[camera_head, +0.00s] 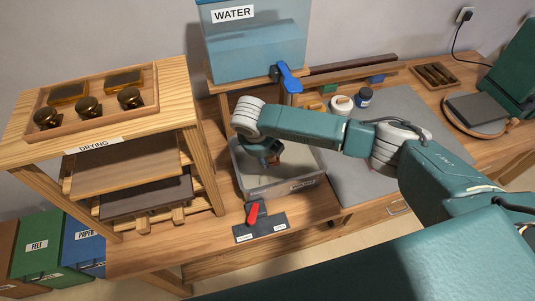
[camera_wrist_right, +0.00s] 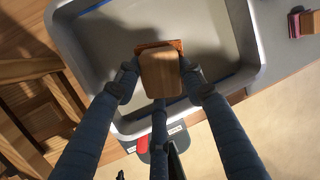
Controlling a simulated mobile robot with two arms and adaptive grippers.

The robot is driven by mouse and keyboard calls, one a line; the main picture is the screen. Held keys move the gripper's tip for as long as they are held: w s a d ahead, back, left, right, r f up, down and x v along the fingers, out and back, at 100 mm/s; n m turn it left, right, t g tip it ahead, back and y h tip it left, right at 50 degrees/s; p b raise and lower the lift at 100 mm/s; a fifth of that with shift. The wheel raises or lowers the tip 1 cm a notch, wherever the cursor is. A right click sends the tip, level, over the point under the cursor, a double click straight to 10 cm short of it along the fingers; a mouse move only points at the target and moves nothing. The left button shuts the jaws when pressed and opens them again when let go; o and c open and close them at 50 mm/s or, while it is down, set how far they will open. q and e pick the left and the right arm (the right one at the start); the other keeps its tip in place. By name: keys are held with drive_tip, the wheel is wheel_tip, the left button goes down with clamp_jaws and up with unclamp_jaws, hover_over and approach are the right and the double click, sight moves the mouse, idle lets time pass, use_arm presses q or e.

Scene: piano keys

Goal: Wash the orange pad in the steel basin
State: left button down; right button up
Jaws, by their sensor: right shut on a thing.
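The steel basin (camera_head: 283,190) stands on the wooden bench below the water tank. It also shows in the right wrist view, where its grey rim (camera_wrist_right: 258,75) surrounds a pale floor. My right gripper (camera_head: 270,153) reaches down over the basin. In the right wrist view its fingers (camera_wrist_right: 160,85) are shut on the sides of a wooden block (camera_wrist_right: 161,72). An orange-brown edge of the pad (camera_wrist_right: 158,46) shows at the block's far side; most of it is hidden. I cannot tell whether the pad touches the basin floor. My left gripper is out of view.
The water tank (camera_head: 258,52) has a blue tap lever (camera_head: 290,78). A red switch (camera_head: 253,213) sits on a dark plate in front of the basin. The drying rack (camera_head: 190,100) stands close at left. A grey mat (camera_head: 360,175) and small jars (camera_head: 364,97) lie at right.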

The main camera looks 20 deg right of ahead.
idle(0.5)
drive_tip(key=shift+r, duration=3)
